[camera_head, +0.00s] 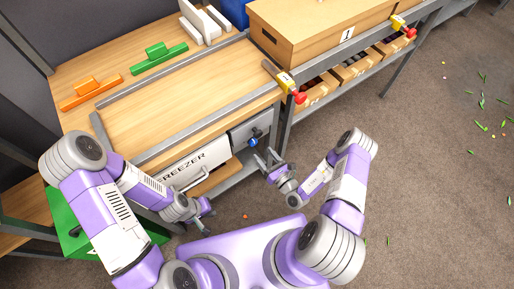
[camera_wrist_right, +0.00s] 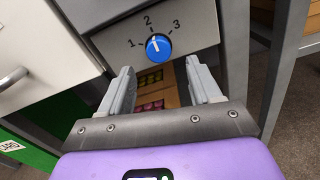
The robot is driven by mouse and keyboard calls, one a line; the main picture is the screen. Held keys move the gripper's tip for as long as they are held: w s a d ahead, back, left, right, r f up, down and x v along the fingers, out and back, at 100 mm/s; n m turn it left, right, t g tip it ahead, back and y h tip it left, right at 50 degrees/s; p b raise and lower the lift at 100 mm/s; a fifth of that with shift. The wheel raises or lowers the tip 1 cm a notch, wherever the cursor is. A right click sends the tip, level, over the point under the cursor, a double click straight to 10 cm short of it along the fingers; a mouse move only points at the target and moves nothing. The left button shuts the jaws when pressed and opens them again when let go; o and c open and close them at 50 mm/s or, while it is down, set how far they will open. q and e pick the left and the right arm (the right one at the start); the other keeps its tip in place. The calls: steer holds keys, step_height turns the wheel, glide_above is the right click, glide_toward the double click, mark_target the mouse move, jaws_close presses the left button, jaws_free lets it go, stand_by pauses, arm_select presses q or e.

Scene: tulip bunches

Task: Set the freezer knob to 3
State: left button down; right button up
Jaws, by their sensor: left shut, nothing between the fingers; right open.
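The blue freezer knob (camera_wrist_right: 158,47) sits on a grey panel with the numbers 1, 2 and 3 around it. Its white mark points up and slightly left, towards 2. In the head view the knob (camera_head: 253,138) is right of the white freezer door (camera_head: 195,163), which has a bar handle. My right gripper (camera_wrist_right: 159,72) is open, its fingers below and to either side of the knob, apart from it. In the head view my right gripper (camera_head: 268,158) is just in front of the panel. My left gripper (camera_head: 204,212) is shut and empty, low in front of the freezer door.
A wooden worktop (camera_head: 170,105) lies above the freezer, with orange and green blocks at the back. Boxes and a shelf with red-ended yellow clamps (camera_head: 287,84) stand to the right. A green box (camera_head: 75,225) is at lower left. The carpet at right is mostly open, with scattered green bits.

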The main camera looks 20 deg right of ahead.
mark_target(254, 144)
steer(key=b+x, duration=0.1)
steer(key=x, duration=0.4)
steer(key=shift+w+a, duration=0.15)
steer(key=c, duration=1)
steer(key=shift+c, duration=0.2)
